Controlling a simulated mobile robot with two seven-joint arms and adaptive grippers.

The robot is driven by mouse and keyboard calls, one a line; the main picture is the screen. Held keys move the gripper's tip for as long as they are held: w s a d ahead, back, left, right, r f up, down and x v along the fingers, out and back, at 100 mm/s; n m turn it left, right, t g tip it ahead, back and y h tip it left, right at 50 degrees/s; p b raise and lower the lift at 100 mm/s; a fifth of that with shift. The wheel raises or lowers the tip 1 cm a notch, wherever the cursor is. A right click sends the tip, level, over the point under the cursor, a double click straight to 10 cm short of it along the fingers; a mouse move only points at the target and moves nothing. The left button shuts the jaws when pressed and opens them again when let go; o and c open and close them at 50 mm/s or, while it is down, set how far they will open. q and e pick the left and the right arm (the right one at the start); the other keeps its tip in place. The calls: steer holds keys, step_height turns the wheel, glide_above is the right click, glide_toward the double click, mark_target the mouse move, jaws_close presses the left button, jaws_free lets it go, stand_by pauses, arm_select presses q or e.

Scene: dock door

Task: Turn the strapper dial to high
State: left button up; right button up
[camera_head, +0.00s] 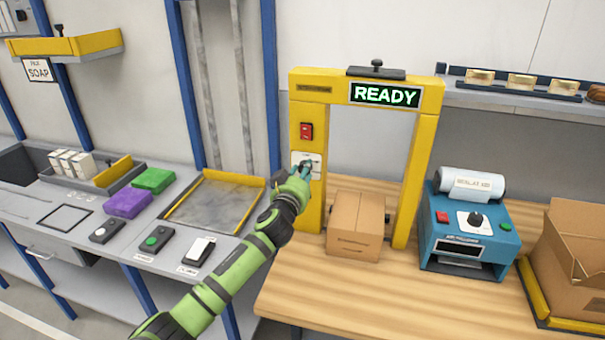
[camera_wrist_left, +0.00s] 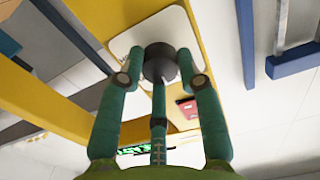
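The strapper (camera_head: 300,150) is a yellow arch on the wooden bench with a lit READY display (camera_head: 385,94). Its dial (camera_head: 306,166) sits on a white plate on the left post, mostly covered by my fingers in the head view. In the left wrist view the dial (camera_wrist_left: 160,62) is a dark round knob on the white plate. My left gripper (camera_head: 303,172) is at the dial, with green fingers (camera_wrist_left: 160,68) closed around its sides and the middle finger below. The dial's setting and markings cannot be read. My right gripper is not in view.
A red switch (camera_head: 306,131) is above the dial. A cardboard box (camera_head: 355,225) stands within the arch. A blue label machine (camera_head: 465,230) and open carton (camera_head: 575,260) are to the right. Purple (camera_head: 128,203) and green (camera_head: 153,180) blocks lie on the left counter.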

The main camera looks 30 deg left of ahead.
arm_select(q)
steer(key=shift+f, duration=0.15)
steer(key=m+p, duration=0.4)
steer(key=m, duration=1.9)
steer(key=shift+a+m+p, duration=0.15)
steer(key=shift+m+p, duration=0.2)
steer(key=shift+m, duration=0.05)
steer(key=shift+r, duration=0.25)
stand_by(0.3)
steer(key=o, duration=1.1)
steer(key=shift+o, duration=0.2)
steer(key=v, duration=1.2)
